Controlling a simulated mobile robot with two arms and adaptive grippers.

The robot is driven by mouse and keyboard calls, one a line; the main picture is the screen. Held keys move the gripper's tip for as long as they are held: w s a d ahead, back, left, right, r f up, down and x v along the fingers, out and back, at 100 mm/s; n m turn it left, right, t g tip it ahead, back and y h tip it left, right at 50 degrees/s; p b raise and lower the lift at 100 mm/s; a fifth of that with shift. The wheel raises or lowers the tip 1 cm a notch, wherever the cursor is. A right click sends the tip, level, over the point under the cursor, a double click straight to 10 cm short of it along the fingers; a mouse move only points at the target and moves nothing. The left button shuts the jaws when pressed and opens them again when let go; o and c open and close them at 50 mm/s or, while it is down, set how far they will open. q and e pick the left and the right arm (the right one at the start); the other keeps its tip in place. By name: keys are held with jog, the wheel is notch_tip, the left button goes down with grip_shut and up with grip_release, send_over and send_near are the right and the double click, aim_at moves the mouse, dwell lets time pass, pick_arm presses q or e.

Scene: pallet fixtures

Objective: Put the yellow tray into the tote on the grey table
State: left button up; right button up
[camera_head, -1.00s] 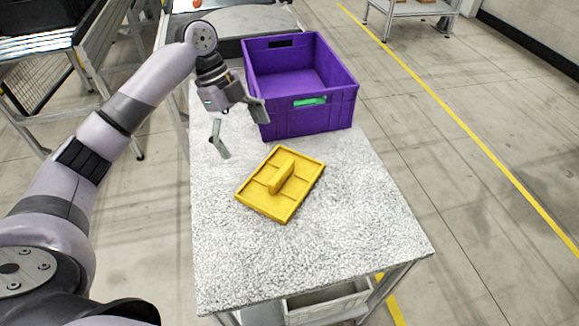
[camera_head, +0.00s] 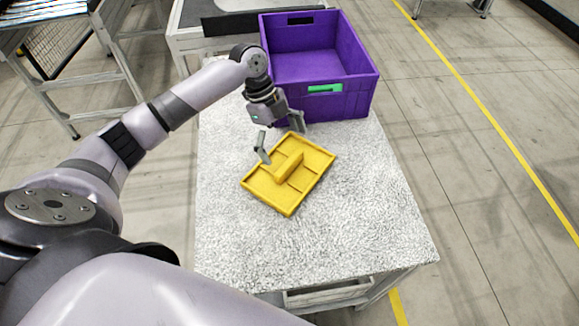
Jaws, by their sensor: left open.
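The yellow tray (camera_head: 262,187), a flat divided piece with a raised bar handle along its middle, lies on the grey speckled table (camera_head: 340,225). The purple tote (camera_head: 345,103) stands open and upright at the table's far end, with a green label on its near side. I see no object in the visible part of its inside. My left gripper (camera_head: 281,146) is open and empty, just over the far left part of the tray, near the handle's end. I cannot tell whether a finger touches the tray. My right gripper is not in view.
The table's front and right parts are clear. A pale bin (camera_head: 325,293) sits on the shelf below. Another table (camera_head: 190,35) stands behind, and a metal rack (camera_head: 75,70) stands at the left. A yellow line (camera_head: 480,100) runs along the floor at right.

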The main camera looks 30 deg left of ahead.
aim_at(288, 161)
pick_arm(q)
jog(key=shift+s+d+f, duration=0.1)
jog(key=shift+d+f, duration=0.1)
jog(key=shift+f, duration=0.35)
jog(key=shift+s+d+f+p, duration=0.1)
jog(key=shift+f+p, duration=0.2)
jog(key=p+x, duration=0.1)
jog(key=x, duration=0.2)
jog(key=shift+f, duration=0.35)
jog(key=shift+d+f, duration=0.1)
jog(key=shift+f, duration=0.35)
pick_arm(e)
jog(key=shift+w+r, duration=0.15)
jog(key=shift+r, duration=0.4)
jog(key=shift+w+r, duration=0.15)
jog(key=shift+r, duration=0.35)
pick_arm(q)
jog(key=shift+c, duration=0.6)
jog(key=c, duration=0.9)
jog(key=shift+c, duration=0.9)
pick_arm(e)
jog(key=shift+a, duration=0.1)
pick_arm(q)
jog(key=shift+r, duration=0.15)
